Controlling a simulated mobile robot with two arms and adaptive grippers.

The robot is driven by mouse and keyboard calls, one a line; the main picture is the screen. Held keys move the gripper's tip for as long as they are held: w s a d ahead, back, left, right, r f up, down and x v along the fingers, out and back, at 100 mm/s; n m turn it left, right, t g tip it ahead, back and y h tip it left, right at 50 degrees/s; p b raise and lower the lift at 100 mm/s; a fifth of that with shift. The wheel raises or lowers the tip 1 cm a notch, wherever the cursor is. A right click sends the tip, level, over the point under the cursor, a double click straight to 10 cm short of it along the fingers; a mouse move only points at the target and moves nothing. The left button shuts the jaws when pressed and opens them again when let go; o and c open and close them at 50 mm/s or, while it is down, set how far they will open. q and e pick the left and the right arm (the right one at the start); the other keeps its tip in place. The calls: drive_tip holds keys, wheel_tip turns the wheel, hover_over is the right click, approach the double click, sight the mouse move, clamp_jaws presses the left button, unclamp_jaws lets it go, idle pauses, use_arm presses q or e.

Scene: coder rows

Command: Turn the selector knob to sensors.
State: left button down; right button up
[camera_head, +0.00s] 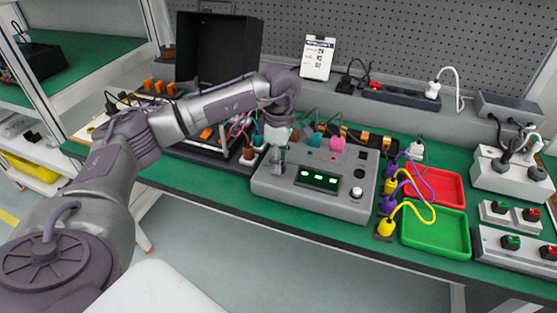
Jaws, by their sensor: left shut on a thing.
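The grey control box (315,207) stands on the green bench, with a lit green display (319,179) on its sloped top. My left arm reaches in from the left, and my left gripper (278,168) points down at the left part of this top. It is shut on what seems to be the selector knob, which the fingers hide. The knob's pointing direction and its labels cannot be read. A round white knob or button (357,192) sits at the right of the box, apart from the gripper. My right gripper is not in view.
Coloured plugs and cables stand right of the box, beside a red tray (437,187) and a green tray (437,252). Connectors with pink and teal plugs (337,143) line its back edge. An open black case (218,48) stands behind my arm. Switch boxes (510,216) are far right.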

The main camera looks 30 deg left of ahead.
use_arm(q)
drive_tip(key=c, duration=0.8)
unclamp_jaws()
drive_tip(key=shift+c, duration=0.2)
drive_tip(key=shift+o, duration=0.3)
wheel_tip(320, 180, up, 12)
drive_tip(key=shift+w, duration=0.35)
drive_tip(key=shift+a, duration=0.1)
